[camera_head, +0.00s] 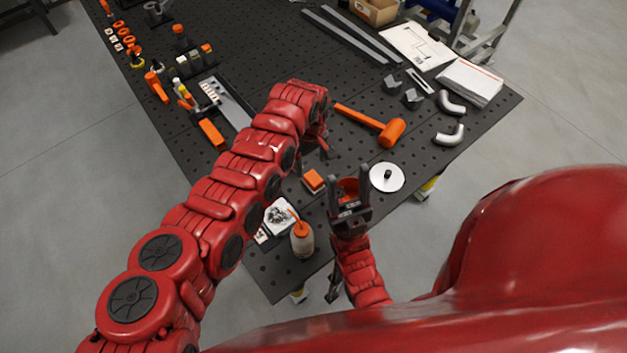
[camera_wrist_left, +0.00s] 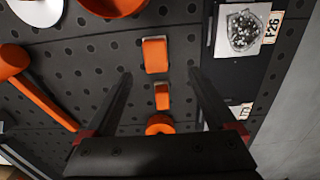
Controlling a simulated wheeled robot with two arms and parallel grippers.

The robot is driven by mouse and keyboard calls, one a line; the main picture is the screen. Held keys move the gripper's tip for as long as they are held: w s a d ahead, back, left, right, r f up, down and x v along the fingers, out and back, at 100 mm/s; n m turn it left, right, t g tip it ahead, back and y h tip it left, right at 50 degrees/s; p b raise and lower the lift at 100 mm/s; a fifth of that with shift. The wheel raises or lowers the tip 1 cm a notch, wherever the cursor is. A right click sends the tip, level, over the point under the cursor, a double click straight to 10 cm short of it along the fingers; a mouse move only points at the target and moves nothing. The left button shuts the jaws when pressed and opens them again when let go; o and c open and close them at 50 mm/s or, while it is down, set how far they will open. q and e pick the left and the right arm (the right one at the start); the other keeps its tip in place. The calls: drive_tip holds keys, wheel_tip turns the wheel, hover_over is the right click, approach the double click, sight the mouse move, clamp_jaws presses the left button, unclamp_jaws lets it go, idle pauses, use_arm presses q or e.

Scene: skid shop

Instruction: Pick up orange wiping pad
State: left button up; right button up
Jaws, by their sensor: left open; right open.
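The orange wiping pad (camera_head: 313,180) is a small orange block lying on the black perforated table, left of my right gripper. I take it to be the larger orange block in the left wrist view (camera_wrist_left: 155,55). My left gripper (camera_head: 318,147) is above the table just behind the pad, partly hidden by its own arm. In the left wrist view my left gripper (camera_wrist_left: 160,74) has its two fingers spread and empty, with the pad just beyond the tips, apart from them. My right gripper (camera_head: 350,190) is open near the front edge.
An orange mallet (camera_head: 390,132) and a white disc (camera_head: 387,177) lie to the right. A bottle with an orange cap (camera_head: 302,240) and a picture card (camera_head: 279,216) are in front. Smaller orange pieces (camera_wrist_left: 162,97) lie near the pad. An orange object (camera_wrist_left: 112,5) is cut off above.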

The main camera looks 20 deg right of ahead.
sight(313, 178)
use_arm(q)
drive_tip(key=f, duration=0.1)
drive_tip(key=f+b, duration=0.1)
drive_tip(key=f, duration=0.1)
drive_tip(key=f+b, duration=0.1)
drive_tip(key=shift+w+f, duration=0.15)
drive_tip(key=shift+w, duration=0.2)
drive_tip(key=shift+s, duration=0.25)
drive_tip(key=f+b, duration=0.1)
drive_tip(key=b, duration=0.1)
drive_tip(key=f+b, duration=0.1)
drive_tip(key=f, duration=0.1)
drive_tip(key=f+b, duration=0.2)
drive_tip(key=shift+d+f+b, duration=0.25)
drive_tip(key=shift+d+b, duration=0.05)
drive_tip(key=shift+d, duration=0.1)
drive_tip(key=shift+r, duration=0.1)
clamp_jaws()
drive_tip(key=shift+r, duration=0.1)
